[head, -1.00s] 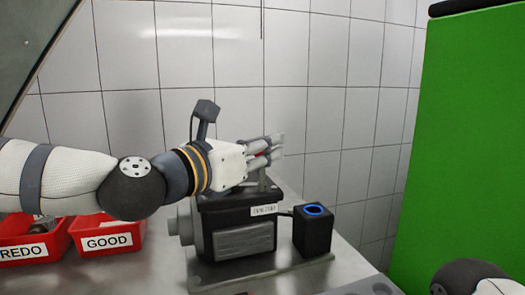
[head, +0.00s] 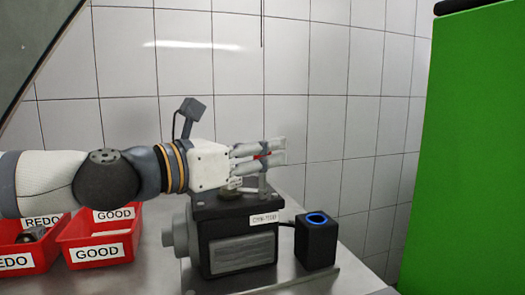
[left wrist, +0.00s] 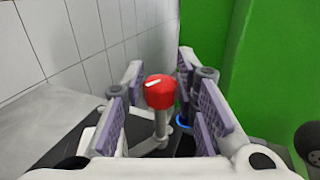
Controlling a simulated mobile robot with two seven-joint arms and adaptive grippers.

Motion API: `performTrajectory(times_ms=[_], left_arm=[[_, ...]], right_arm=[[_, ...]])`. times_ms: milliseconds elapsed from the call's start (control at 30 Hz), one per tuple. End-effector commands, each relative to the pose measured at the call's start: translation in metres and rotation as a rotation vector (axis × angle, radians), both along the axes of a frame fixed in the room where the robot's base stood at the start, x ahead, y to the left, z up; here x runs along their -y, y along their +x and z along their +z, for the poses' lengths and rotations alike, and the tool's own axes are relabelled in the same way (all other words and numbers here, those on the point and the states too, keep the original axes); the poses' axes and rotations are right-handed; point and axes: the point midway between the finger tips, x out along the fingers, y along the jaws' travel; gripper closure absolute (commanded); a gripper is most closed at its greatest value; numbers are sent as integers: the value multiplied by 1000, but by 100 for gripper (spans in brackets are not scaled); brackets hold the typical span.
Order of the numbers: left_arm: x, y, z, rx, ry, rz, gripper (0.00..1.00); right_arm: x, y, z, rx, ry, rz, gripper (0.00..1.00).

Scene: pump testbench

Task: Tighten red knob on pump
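The red knob (left wrist: 160,92) is a faceted cap with a white mark on top of a grey post, seen in the left wrist view. In the head view only a bit of its red (head: 263,156) shows between my fingers. The pump (head: 238,235) is a dark box with a grey finned side, standing on the metal bench. My left gripper (head: 272,152) reaches in from the left above it. Its purple-padded fingers (left wrist: 160,112) stand on both sides of the knob, with visible gaps, so it is open around the knob. My right gripper is not in view.
A black box with a blue ring (head: 316,240) stands right of the pump, joined by a cable. Red bins labelled GOOD (head: 98,252) and REDO (head: 20,262) sit at the left. A tiled wall is behind, and a green panel (head: 465,150) rises at the right.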

Motion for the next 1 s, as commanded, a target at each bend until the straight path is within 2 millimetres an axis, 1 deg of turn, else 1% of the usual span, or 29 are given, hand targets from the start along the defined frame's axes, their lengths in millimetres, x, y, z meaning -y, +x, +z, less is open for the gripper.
performTrajectory(times_ms=[267,367,467,700,800,900,1000], left_arm=[[0,0,0,0,0,0,56],[-2,-2,0,-1,-1,0,56],[-16,-12,0,1,-1,2,56],[-67,-54,2,3,-3,3,56],[-81,-67,1,3,-2,2,56],[-90,-74,1,1,0,2,56],[-93,-77,0,1,-1,0,56]], right_arm=[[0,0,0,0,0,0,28],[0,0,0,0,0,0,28],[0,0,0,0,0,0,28],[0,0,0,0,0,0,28],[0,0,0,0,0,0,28],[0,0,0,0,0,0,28],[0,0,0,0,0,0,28]])
